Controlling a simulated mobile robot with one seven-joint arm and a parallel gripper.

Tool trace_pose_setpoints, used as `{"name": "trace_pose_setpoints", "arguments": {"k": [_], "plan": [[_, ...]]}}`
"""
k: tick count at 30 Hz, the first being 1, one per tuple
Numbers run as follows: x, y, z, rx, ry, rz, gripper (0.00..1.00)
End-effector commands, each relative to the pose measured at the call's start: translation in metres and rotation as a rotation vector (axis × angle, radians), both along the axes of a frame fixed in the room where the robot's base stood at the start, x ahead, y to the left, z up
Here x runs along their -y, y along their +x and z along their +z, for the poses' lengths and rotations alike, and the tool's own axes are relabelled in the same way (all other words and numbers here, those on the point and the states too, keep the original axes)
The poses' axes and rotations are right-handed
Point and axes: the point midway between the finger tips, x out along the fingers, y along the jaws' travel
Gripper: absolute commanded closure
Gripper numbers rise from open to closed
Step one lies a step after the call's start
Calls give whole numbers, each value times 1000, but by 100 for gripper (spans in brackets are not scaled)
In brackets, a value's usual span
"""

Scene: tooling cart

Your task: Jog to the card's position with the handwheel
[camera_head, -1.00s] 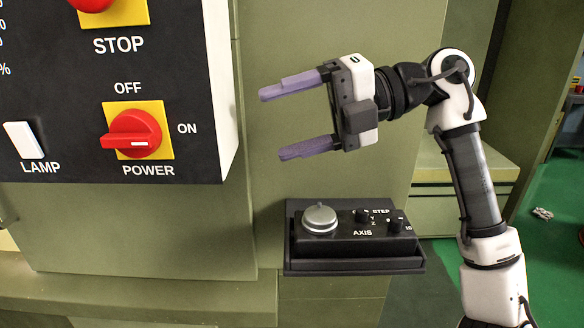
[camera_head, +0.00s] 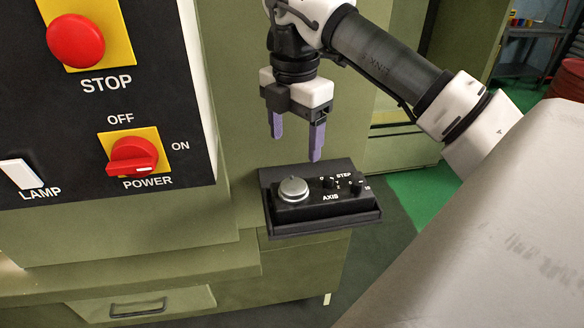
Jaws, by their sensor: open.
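The handwheel (camera_head: 293,189) is a round silver knob on the left of a black pendant box (camera_head: 322,206). Two small black selector knobs sit to its right: the AXIS knob (camera_head: 329,183) and the STEP knob (camera_head: 356,187). The box rests on a dark shelf (camera_head: 320,230) on the green machine's side. My gripper (camera_head: 297,148) points down above the box, its two purple fingers apart and empty. The fingertips appear above and behind the handwheel, not touching it. I see no card in this view.
A black control panel (camera_head: 60,120) stands at the left with a red STOP button (camera_head: 76,41), a red POWER switch (camera_head: 133,157) and a white LAMP switch (camera_head: 18,174). A large pale grey surface (camera_head: 500,230) fills the lower right. Green floor shows behind.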

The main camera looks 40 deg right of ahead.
Motion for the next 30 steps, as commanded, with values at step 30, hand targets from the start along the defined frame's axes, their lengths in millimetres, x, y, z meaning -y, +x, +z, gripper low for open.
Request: {"name": "trace_pose_setpoints", "arguments": {"k": [30], "plan": [[-1,0,-103,3,2,3,39]]}}
